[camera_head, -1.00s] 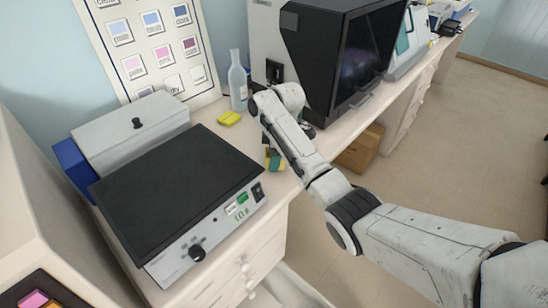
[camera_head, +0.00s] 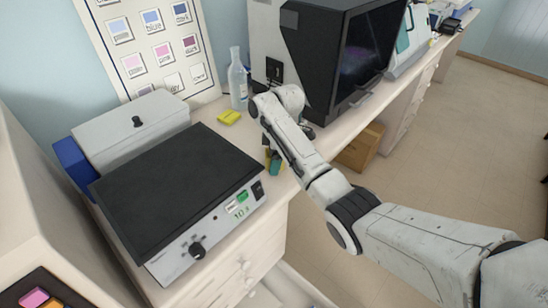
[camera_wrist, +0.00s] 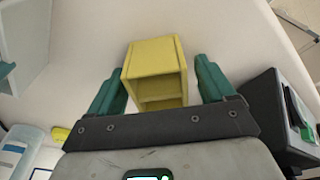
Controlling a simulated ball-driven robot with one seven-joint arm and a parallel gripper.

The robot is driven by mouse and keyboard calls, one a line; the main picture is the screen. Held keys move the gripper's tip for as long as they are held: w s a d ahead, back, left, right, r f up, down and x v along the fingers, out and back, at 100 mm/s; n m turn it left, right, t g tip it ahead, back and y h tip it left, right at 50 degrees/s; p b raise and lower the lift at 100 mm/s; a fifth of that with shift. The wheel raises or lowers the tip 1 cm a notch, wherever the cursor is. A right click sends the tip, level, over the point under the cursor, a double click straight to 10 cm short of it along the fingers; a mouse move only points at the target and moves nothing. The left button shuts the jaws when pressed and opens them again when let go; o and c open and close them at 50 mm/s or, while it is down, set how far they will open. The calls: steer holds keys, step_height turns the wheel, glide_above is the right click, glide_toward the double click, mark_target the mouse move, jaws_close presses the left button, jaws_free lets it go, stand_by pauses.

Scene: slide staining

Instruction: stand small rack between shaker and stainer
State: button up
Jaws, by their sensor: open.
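The small rack (camera_wrist: 157,58) is a yellow open-fronted box with an inner shelf. In the wrist view it sits between the two green fingers of my gripper (camera_wrist: 160,66). The fingers are open, with a gap visible on the right side. In the head view the gripper (camera_head: 273,160) is low at the counter's front edge, just right of the shaker, and mostly hides the rack. The shaker (camera_head: 175,185) has a flat black top and a front panel with a knob. The stainer (camera_head: 310,65) is the large black and white machine behind my arm.
A yellow piece (camera_head: 229,117) and a clear bottle (camera_head: 237,80) stand at the back of the counter (camera_head: 212,112) between the machines. A grey box (camera_head: 132,128) is behind the shaker. A cardboard box (camera_head: 360,148) is on the floor below.

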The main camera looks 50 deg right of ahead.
step_height(320, 180, up, 12)
steer(key=s+d+p, duration=0.1)
steer(key=p, duration=0.1)
steer(key=shift+d, duration=0.15)
steer(key=shift+s, duration=0.15)
stand_by(0.3)
